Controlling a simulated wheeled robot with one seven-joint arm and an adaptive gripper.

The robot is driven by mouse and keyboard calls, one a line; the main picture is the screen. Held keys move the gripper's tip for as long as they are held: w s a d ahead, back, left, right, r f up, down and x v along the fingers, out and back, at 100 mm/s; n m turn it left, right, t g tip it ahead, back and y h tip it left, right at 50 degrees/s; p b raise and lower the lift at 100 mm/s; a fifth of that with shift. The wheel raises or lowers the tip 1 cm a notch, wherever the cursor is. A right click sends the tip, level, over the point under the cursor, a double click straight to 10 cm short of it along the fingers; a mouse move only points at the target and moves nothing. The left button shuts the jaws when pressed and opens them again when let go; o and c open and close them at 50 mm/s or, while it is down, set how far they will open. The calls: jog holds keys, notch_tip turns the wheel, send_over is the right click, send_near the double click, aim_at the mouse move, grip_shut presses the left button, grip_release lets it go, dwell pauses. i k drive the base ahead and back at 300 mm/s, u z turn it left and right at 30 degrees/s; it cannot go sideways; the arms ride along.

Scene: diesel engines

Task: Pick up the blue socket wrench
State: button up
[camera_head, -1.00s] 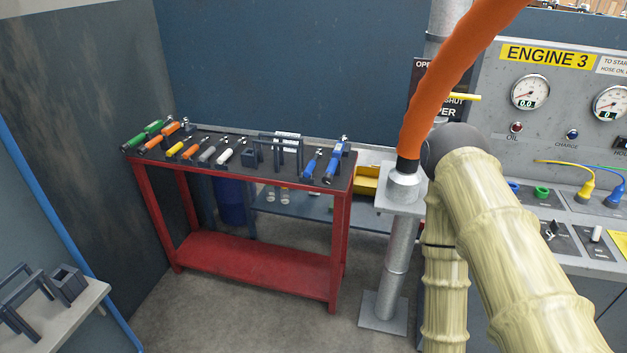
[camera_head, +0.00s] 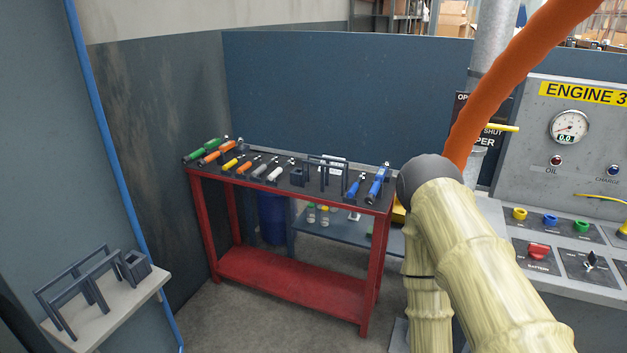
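Two blue-handled tools lie side by side at the right end of the red tool table (camera_head: 290,287). One is a smaller blue tool (camera_head: 353,188), and to its right is a larger blue tool (camera_head: 376,186). Both have metal heads pointing to the back. They are too small to tell which is the socket wrench. My jointed beige arm, with a dark round joint, stands at the right of the tools, in front of the table's right side. My gripper is not in view.
Green (camera_head: 203,149), orange, yellow and grey tools and a dark holder (camera_head: 327,172) share the tabletop. A wall shelf (camera_head: 105,312) with a dark rack juts out at left. The engine panel (camera_head: 560,130) and an orange hose (camera_head: 500,85) are at right. Floor before the table is clear.

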aim_at(355, 185)
jog(key=u, duration=0.5)
jog(key=i, duration=1.3)
jog(key=z, duration=0.35)
